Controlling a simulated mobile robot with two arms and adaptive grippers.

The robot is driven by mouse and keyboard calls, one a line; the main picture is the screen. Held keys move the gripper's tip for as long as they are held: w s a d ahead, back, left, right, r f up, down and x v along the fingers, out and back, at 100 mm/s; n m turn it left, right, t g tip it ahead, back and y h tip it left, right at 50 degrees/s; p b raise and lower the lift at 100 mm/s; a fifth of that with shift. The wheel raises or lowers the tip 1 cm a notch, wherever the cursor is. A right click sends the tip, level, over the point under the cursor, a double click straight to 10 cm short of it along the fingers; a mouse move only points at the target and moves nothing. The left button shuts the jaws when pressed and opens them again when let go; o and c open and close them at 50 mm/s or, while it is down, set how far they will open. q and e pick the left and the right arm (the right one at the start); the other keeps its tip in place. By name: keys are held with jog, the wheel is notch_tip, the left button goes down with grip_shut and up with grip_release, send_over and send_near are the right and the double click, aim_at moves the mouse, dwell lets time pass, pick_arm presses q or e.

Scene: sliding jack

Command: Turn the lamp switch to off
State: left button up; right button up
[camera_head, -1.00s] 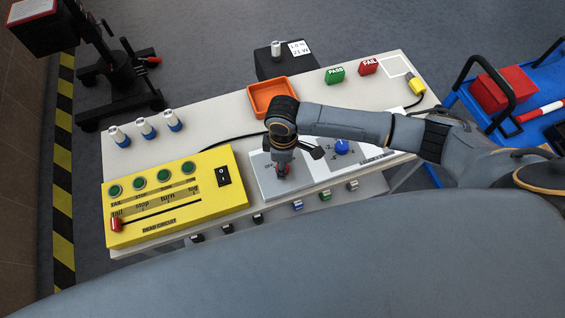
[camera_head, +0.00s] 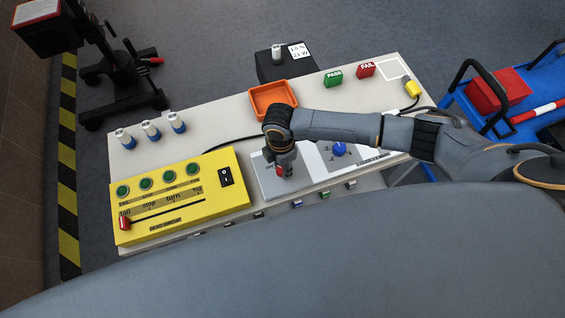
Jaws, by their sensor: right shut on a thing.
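A light grey plate (camera_head: 269,187) with a small red-topped switch (camera_head: 281,171) lies on the bench, right of the yellow panel. My right gripper (camera_head: 284,171) points down over this plate, shut on the red switch. The fingers and wrist cover much of the switch, so I cannot read which way it is set. My left gripper is not in view.
The yellow panel (camera_head: 160,223) has several green buttons, a black rocker switch (camera_head: 226,177) and a red slider knob (camera_head: 125,223). A blue knob (camera_head: 339,149) sits right of my gripper. An orange tray (camera_head: 256,99) stands behind, and white-and-blue cylinders (camera_head: 151,131) stand at the left.

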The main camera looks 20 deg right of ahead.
jog(key=shift+n, duration=0.6)
jog(key=o, duration=1.1)
jog(key=shift+o, duration=0.2)
jog(key=shift+r, duration=0.1)
notch_tip(320, 180, up, 12)
jog(key=shift+w+a, duration=0.15)
jog(key=shift+w, duration=0.1)
jog(key=shift+a, duration=0.1)
